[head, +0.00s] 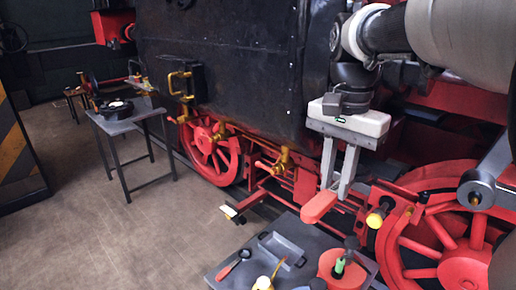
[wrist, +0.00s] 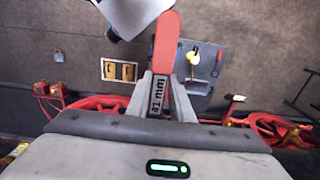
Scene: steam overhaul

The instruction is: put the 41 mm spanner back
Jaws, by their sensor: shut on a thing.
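The 41 mm spanner is in my gripper (head: 336,188). Its red end (head: 319,207) sticks out below the fingers in the head view, toward the lower left. In the wrist view the red part (wrist: 166,42) points up and away, and its dark shank reads 41 mm between the fingers (wrist: 161,88). The gripper is shut on the shank and holds the spanner in the air, above and behind the near work table (head: 225,272). The spanner's other end is hidden. A pale-framed board (wrist: 118,70) with two yellow shapes shows in the wrist view; I cannot tell whether it is the spanner's place.
Red locomotive wheels (head: 440,255) and brass fittings stand close by. A far table (head: 130,122) holds a black pan.

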